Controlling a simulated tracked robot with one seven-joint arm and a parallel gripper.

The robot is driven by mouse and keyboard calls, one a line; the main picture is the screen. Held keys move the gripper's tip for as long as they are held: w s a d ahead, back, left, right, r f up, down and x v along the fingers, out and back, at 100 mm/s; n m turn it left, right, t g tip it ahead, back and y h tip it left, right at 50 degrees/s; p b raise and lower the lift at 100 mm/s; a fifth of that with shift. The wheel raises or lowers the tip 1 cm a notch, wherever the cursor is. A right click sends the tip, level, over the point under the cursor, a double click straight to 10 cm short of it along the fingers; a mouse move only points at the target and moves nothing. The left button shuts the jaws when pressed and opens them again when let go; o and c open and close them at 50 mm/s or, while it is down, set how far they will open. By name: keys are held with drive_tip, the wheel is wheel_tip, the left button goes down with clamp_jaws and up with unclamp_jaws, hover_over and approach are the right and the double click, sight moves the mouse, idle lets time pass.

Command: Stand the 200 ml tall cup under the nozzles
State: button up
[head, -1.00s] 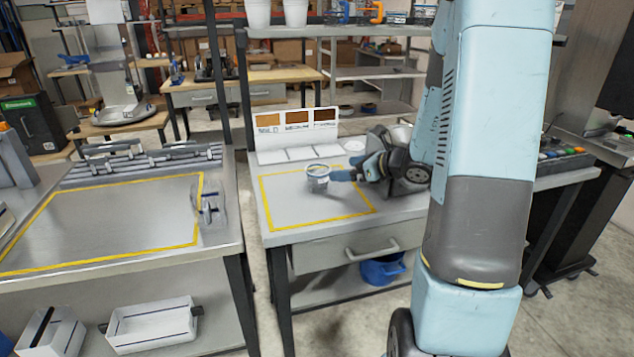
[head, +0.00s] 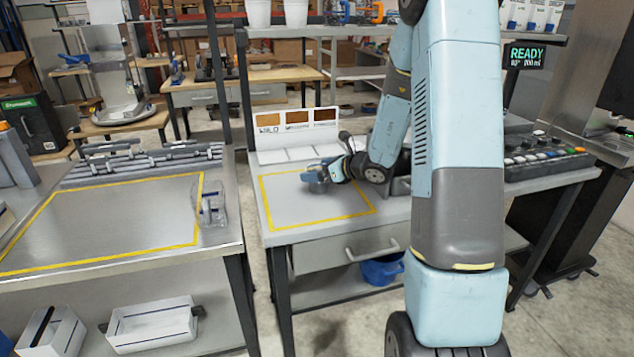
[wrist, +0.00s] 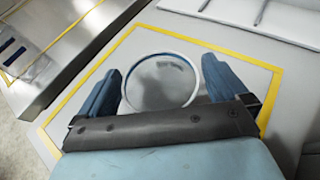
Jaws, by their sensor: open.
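The cup (wrist: 160,88) is clear with a pale rim, and the wrist view looks down into it. It stands on the grey table inside the yellow outline. My gripper (wrist: 161,68) is open, with one blue finger on each side of the cup. A small gap seems to show on the right; I cannot tell whether the left finger touches. In the head view, my gripper (head: 316,176) is low over the table and mostly hides the cup. I cannot make out the nozzles; my arm covers part of the area left of the READY display (head: 527,56).
A button panel (head: 545,160) sits on the right part of the bench. Pale pads with a brown-swatch sign (head: 297,121) stand behind the yellow outline (head: 320,223). A second table (head: 110,215) at left holds a clear item (head: 211,205). The outlined area around the cup is mostly free.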

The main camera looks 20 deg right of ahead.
drive_tip(key=shift+w+a+f, duration=0.1)
drive_tip(key=shift+w+a, duration=0.05)
drive_tip(key=c, duration=1.1)
